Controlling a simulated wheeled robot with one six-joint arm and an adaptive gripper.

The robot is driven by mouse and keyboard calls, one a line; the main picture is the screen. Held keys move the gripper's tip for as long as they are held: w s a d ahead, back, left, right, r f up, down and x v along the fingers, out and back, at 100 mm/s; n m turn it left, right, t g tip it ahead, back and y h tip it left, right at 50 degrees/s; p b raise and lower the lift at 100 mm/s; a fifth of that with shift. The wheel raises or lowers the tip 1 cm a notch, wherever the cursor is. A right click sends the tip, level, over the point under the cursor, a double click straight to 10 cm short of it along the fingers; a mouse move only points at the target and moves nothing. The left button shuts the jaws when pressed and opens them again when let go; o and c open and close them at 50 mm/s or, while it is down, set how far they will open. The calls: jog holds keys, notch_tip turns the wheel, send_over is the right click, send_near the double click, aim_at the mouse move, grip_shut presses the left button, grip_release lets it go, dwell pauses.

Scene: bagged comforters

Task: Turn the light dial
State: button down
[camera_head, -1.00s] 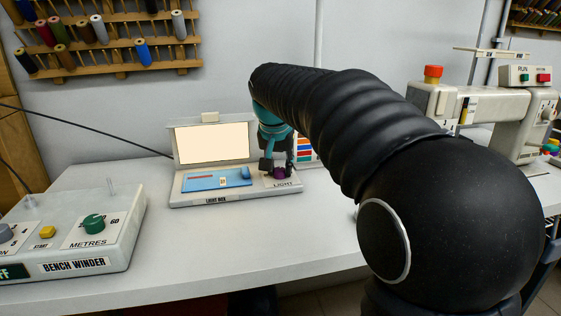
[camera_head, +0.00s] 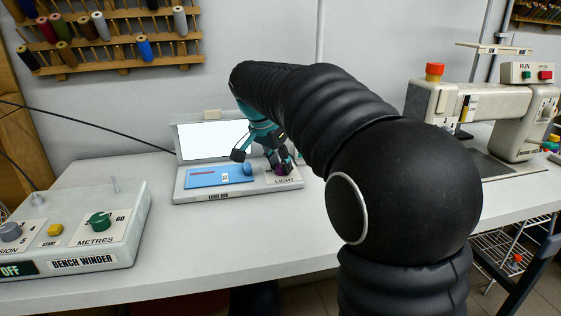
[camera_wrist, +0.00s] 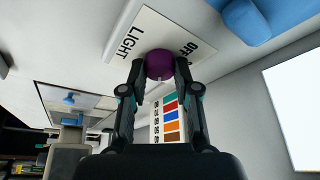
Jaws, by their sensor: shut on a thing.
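The light dial is a round purple knob (camera_wrist: 160,64) on a white plate marked LIGHT and OFF (camera_wrist: 205,36). My gripper (camera_wrist: 161,72) has its two fingers on either side of the knob and is shut on it. In the head view the light box (camera_head: 215,195) stands on the bench with its screen (camera_head: 200,140) glowing white. There my gripper (camera_head: 277,160) reaches down, tilted, onto the box's right end and hides most of the knob. The knob's pointer direction is not clear.
A blue pad with a blue knob (camera_head: 247,169) lies just left of the dial. A colour chart (camera_wrist: 170,119) shows beyond the fingers. A bench winder (camera_head: 75,235) stands at the front left and a sewing machine (camera_head: 470,105) at the right. The bench front is clear.

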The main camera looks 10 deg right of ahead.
dwell(0.3)
jog(key=c, duration=0.9)
grip_release()
jog(key=shift+o, duration=0.2)
jog(key=v, duration=1.2)
jog(key=shift+w, duration=0.1)
